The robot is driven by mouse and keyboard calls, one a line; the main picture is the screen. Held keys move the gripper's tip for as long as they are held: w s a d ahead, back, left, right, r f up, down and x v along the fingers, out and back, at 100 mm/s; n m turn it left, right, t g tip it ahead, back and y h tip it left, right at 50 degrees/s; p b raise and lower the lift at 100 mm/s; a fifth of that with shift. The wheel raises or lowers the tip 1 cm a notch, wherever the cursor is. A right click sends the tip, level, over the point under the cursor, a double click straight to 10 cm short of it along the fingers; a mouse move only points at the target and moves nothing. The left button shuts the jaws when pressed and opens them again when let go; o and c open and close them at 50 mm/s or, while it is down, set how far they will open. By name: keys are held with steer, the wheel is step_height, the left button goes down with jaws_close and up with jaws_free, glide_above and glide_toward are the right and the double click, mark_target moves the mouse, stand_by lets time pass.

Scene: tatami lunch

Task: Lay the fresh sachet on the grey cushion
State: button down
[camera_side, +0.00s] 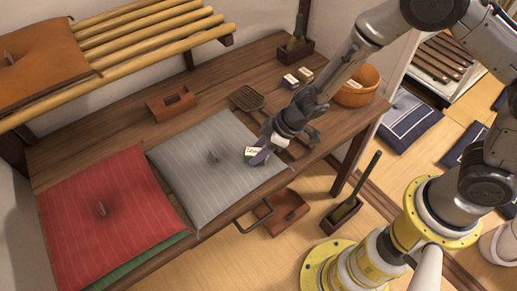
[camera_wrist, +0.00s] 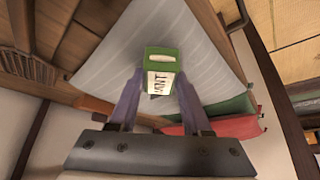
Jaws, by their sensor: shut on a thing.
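My gripper (camera_side: 259,156) is shut on a small green and white sachet (camera_side: 253,151). In the wrist view the sachet (camera_wrist: 161,68) stands out between my two purple fingertips (camera_wrist: 158,92), its green end away from the palm and its white label reading "MINT". The grey cushion (camera_side: 205,165) lies on the wooden bench, striped, with a tuft at its middle. The sachet is at or over the cushion's right part; I cannot tell whether it touches. The cushion (camera_wrist: 110,62) also fills much of the wrist view behind the sachet.
A red cushion (camera_side: 75,215) on a green one (camera_side: 150,255) lies left of the grey cushion. Two small packets (camera_side: 290,80) (camera_side: 305,74), a dark rack (camera_side: 248,97), a brown holder (camera_side: 172,103) and an orange basket (camera_side: 357,88) stand on the bench. A slatted shelf (camera_side: 150,40) overhangs the back left.

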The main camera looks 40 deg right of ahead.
steer(key=shift+c, duration=1.8)
jaws_free()
steer(key=shift+d+r, duration=0.1)
steer(key=shift+r, duration=0.3)
steer(key=v, duration=1.1)
steer(key=shift+s, duration=0.15)
steer(key=shift+r, duration=0.15)
